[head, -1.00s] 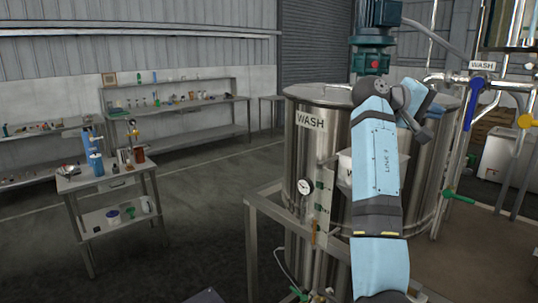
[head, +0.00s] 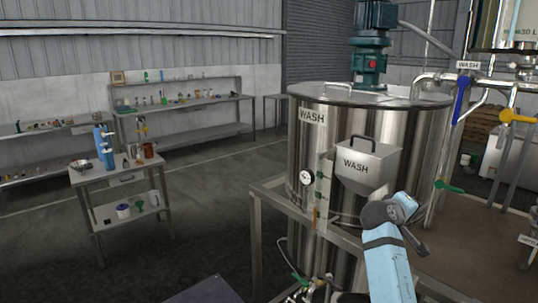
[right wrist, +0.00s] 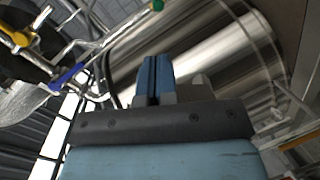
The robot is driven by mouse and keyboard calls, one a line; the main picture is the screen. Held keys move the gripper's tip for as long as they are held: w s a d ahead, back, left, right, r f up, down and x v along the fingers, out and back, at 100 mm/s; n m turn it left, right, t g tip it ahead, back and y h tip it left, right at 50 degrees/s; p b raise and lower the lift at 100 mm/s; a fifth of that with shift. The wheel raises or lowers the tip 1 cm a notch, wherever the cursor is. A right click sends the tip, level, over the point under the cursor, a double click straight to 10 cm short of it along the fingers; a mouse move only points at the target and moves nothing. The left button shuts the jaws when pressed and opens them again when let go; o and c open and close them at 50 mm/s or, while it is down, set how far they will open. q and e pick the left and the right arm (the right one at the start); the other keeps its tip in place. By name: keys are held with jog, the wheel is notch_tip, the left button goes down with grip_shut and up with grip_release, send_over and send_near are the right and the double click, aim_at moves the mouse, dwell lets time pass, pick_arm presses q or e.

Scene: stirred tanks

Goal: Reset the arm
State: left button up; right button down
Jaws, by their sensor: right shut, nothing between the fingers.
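My right arm (head: 388,262) rises from the bottom edge of the head view, right of centre, in front of the large steel WASH tank (head: 325,155). It is light blue, with a dark grey joint at its upper visible end. My right gripper (right wrist: 153,78) shows in the right wrist view, its two blue fingers shut together with nothing between them. The curved steel tank wall lies beyond the fingers there. The head view does not clearly show the fingers. My left gripper is not in view.
A steel hopper marked WASH (head: 368,165) hangs on the tank's front, above my arm. A metal frame (head: 270,200) surrounds the tank's lower part. Pipes with a blue valve handle (head: 461,100) stand at right. A small steel trolley (head: 110,175) stands left, with open floor between.

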jog(key=s+a+f+n+t+y, duration=0.1)
jog(key=s+a+f+y, duration=0.2)
jog(key=f, duration=0.6)
jog(key=s+a+f+n+t+y, duration=0.1)
jog(key=s+a+f+y, duration=0.1)
jog(key=s+f, duration=0.5)
jog(key=s+a+f+n+t+y, duration=0.1)
jog(key=s+a+f+y, duration=0.15)
jog(key=f, duration=0.75)
jog(key=s+a+f+m+y, duration=0.1)
jog(key=s+a+f+y, duration=0.1)
jog(key=s, duration=0.7)
jog(key=s+a+f+m+y, duration=0.1)
jog(key=s+a+f+y, duration=0.2)
jog(key=s, duration=0.6)
jog(key=s+a+f+m+g+y+p, duration=0.1)
jog(key=s+a+f+y, duration=0.2)
jog(key=s, duration=0.6)
notch_tip(320, 180, down, 2)
jog(key=shift+s+a+f, duration=0.15)
jog(key=shift+s+a, duration=0.25)
jog(key=shift+a, duration=0.25)
jog(key=shift+d, duration=0.1)
